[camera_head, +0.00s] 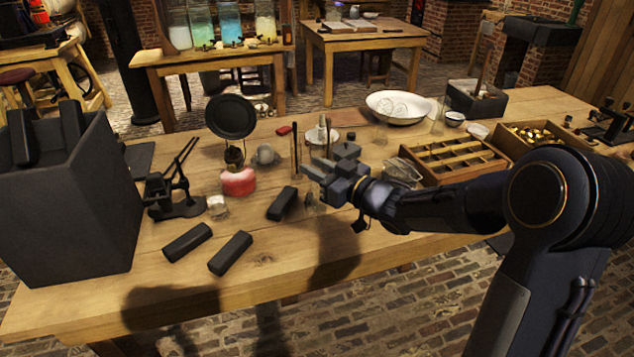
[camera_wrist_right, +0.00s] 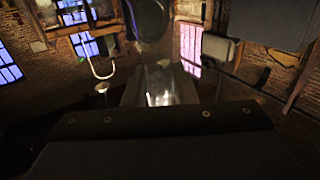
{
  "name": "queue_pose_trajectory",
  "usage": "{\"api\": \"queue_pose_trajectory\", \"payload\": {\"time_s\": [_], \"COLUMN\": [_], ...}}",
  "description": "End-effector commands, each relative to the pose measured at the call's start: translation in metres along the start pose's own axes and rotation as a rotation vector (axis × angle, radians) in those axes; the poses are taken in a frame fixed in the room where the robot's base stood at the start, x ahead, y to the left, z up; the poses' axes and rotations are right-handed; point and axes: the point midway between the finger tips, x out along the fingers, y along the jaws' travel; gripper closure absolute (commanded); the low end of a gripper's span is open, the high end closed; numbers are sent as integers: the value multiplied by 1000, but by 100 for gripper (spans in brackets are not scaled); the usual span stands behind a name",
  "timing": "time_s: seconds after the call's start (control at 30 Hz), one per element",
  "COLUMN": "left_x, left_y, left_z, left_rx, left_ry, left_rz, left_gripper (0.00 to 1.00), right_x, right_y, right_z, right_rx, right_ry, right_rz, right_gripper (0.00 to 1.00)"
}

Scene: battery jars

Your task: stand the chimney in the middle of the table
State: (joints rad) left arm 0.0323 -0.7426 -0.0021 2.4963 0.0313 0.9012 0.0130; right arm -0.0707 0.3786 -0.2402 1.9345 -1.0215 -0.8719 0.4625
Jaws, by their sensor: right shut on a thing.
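My right gripper (camera_head: 322,174) is over the middle of the wooden table (camera_head: 270,257), with its arm coming in from the right. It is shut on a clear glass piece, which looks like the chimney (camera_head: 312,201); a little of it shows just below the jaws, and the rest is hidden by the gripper. In the right wrist view a pale, see-through shape (camera_wrist_right: 160,88) shows past the gripper's dark edge. I cannot tell whether the glass touches the table. My left gripper is not in view.
A red oil lamp (camera_head: 238,181) with a dark round reflector (camera_head: 230,117) stands left of the gripper. Several black bars (camera_head: 230,252) lie in front. A divided wooden tray (camera_head: 455,160) is to the right.

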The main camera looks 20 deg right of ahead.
Motion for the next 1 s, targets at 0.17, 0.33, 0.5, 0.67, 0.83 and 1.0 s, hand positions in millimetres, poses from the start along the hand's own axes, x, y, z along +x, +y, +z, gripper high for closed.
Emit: {"api": "queue_pose_trajectory", "payload": {"time_s": [0.17,0.33,0.5,0.67,0.83,1.0], "left_x": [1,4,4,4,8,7], "left_y": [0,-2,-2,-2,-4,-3], "left_z": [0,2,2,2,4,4], "left_rx": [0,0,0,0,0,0], "left_ry": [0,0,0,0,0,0], "left_rz": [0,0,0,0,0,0], "left_gripper": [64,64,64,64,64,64], "right_x": [5,6,6,6,6,6], "right_y": [6,8,8,8,8,8], "right_z": [10,33,42,42,46,45], "right_rx": [0,1,-3,-3,-2,-2], "right_ry": [0,-3,2,2,1,1], "right_rz": [0,-1,1,1,1,0], "right_gripper": [98,98,98,98,74,54]}}
